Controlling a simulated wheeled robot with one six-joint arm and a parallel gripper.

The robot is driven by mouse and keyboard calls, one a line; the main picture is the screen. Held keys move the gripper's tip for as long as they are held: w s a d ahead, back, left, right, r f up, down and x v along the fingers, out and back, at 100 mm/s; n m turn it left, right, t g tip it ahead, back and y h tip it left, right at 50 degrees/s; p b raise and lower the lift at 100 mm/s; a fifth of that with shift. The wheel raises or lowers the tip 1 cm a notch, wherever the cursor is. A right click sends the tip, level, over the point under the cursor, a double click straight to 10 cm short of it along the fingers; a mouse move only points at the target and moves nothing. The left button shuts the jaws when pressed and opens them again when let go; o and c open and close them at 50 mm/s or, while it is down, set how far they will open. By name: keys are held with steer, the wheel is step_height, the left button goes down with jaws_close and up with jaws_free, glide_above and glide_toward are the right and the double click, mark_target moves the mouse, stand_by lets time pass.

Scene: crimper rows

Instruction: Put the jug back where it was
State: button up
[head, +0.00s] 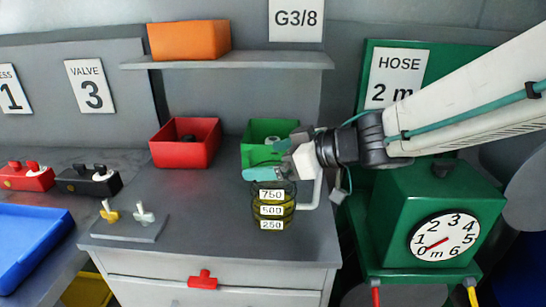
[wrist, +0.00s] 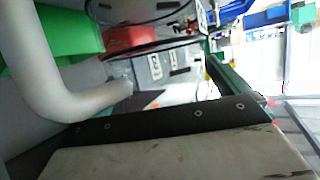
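The jug (head: 272,211) is see-through with a dark rim, yellowish contents and white labels 750, 500 and 250. It is upright over the right part of the grey cabinet top; I cannot tell whether it touches it. Its pale handle (head: 316,190) is on its right side and seems to be the large curved bar (wrist: 60,90) in the wrist view. My gripper (head: 284,160) is at the jug's top, by the handle's upper end. Only one finger pad shows clearly in the wrist view, so its grip on the handle cannot be told.
A red bin (head: 185,145) and green bin (head: 265,133) stand behind the jug. A plate with yellow and white valves (head: 130,226) lies to the left. The green hose box (head: 438,205) with a dial stands close right.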

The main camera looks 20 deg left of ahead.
steer(key=shift+r, duration=0.15)
steer(key=shift+d+r, duration=0.15)
steer(key=shift+d, duration=0.1)
steer(key=v, duration=1.1)
steer(key=shift+d, duration=0.25)
steer(key=shift+s, duration=0.1)
